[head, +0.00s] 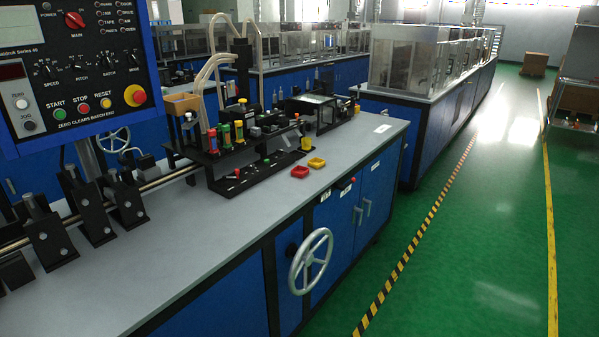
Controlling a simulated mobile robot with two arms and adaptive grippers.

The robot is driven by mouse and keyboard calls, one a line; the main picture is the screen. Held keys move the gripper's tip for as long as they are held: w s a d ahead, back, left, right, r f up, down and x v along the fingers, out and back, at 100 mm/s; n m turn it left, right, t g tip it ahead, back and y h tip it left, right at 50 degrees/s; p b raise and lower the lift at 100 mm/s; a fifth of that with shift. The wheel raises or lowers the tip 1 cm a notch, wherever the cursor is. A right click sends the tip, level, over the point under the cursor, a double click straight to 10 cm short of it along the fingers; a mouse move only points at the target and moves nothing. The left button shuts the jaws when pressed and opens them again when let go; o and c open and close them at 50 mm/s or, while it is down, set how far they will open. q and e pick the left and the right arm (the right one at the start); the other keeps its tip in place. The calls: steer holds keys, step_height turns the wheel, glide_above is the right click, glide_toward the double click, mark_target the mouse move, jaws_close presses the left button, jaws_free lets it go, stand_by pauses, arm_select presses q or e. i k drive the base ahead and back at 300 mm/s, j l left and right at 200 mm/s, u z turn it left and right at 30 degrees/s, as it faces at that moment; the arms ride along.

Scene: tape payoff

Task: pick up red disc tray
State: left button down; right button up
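A small red tray (299,171) sits on the grey worktop near its front edge, in the middle of the head view. It is small in the picture, and I cannot tell what lies in it. A similar yellow tray (316,162) stands just to its right and a little farther back. Neither of my grippers shows in the head view.
A black fixture (240,180) with colored parts stands left of the red tray. A blue control panel (75,65) fills the upper left. A silver handwheel (311,261) juts from the blue cabinet front. The green floor (470,220) at right is clear.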

mark_target(301, 171)
steer(key=i+l+u, duration=0.1)
steer(key=i+l, duration=0.2)
steer(key=i+l+u, duration=0.1)
steer(key=i+l, duration=0.2)
steer(key=l, duration=0.2)
steer(key=i+l, duration=0.3)
steer(key=l, duration=0.15)
steer(key=u, duration=0.05)
